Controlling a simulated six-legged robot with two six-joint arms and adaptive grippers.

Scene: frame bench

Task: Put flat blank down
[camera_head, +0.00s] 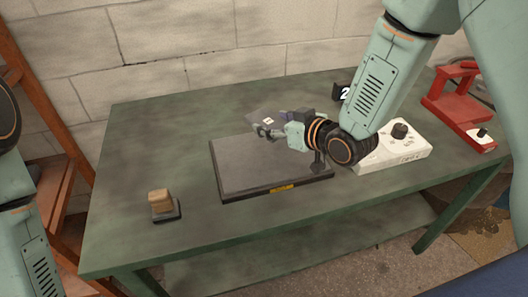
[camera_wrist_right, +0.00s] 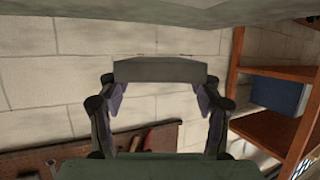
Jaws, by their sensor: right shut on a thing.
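My right gripper (camera_head: 266,129) hangs over the back part of a dark grey flat plate (camera_head: 240,175) on the bench. In the right wrist view my right gripper (camera_wrist_right: 160,84) is shut on the flat blank (camera_wrist_right: 160,70), a thin dark grey piece seen nearly edge-on between the fingertips. In the head view a dark piece with a small white mark, apparently the flat blank (camera_head: 258,115), shows at the fingertips, partly hidden by them. I cannot tell its exact height above the bench. My left gripper is out of view; only part of that arm shows at the left edge.
The green bench (camera_head: 130,150) has clear room to the left. A wooden block on a dark base (camera_head: 161,204) stands front left. A white box with a black knob (camera_head: 395,152), a black number 2 sign (camera_head: 342,92) and a red fixture (camera_head: 448,100) stand to the right.

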